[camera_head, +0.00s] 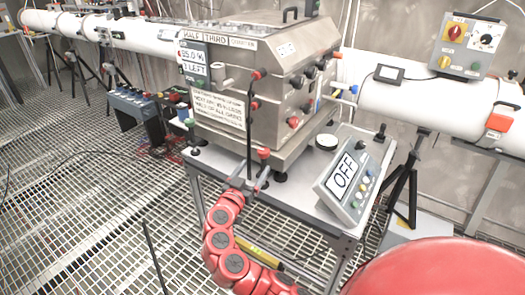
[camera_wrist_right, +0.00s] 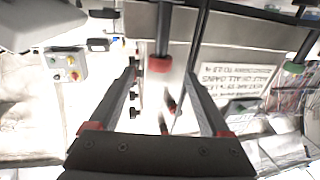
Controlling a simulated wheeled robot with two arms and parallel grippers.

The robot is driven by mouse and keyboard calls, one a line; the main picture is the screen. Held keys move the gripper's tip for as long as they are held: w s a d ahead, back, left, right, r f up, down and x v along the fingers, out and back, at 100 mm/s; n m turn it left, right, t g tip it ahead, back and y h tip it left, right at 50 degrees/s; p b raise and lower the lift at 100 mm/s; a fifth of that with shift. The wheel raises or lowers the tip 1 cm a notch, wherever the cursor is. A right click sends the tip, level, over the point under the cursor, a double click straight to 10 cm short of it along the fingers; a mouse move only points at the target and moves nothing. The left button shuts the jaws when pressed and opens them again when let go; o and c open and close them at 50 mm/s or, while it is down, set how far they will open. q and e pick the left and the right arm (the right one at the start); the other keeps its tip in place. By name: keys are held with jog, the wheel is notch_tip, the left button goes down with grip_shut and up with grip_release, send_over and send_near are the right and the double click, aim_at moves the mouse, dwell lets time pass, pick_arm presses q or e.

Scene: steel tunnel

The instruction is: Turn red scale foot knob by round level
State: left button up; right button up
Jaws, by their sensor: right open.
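The red scale foot knob (camera_head: 264,153) is at the near lower corner of the steel box on the cart. In the right wrist view the red knob (camera_wrist_right: 160,64) is on a metal rod, between the fingertips in the picture. My right gripper (camera_head: 252,175) is open just in front of the knob; in the wrist view its fingers (camera_wrist_right: 162,82) are spread and hold nothing. Contact cannot be told. A round white disc with a black rim (camera_head: 326,142), perhaps the round level, lies on the cart top. My left gripper is not in view.
The steel box (camera_head: 217,141) has red and black knobs on its side. A green knob (camera_wrist_right: 293,68) is to the right in the wrist view. A display reading OFF (camera_head: 344,178) stands at the cart's right. Grating floor (camera_head: 90,200) is open at left.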

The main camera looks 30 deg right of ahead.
aim_at(261, 158)
jog(key=p+x, duration=0.1)
jog(key=x, duration=0.7)
jog(key=shift+w+d, duration=0.15)
grip_shut()
